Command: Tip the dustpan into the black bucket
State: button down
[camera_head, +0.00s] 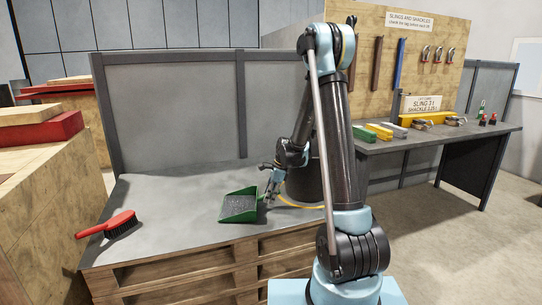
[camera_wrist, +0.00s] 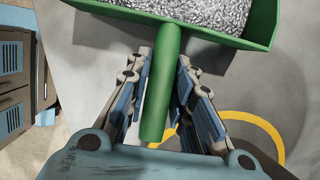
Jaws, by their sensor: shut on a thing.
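The green dustpan (camera_head: 256,190) holds grey metal shavings and is roughly level, at or just above the grey platform top (camera_head: 165,200). I cannot tell if it touches. In the wrist view the dustpan (camera_wrist: 263,30) lies at the top, its handle (camera_wrist: 160,95) pointing toward my gripper. My gripper (camera_wrist: 163,62) is shut on the handle, with a finger on each side. In the head view my gripper (camera_head: 270,190) is at the pan's right. A dark rounded shape (camera_head: 305,185) partly hidden behind my arm may be the black bucket; I cannot tell for sure.
A red brush (camera_head: 120,222) lies at the platform's left front edge. A yellow ring (camera_wrist: 262,122) is marked on the surface near my gripper. A grey panel (camera_head: 175,110) stands behind. A workbench (camera_head: 440,138) with slings and shackles is at right.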

jog(key=shift+r, duration=1.3)
dwell(0.4)
jog(key=shift+r, duration=2.85)
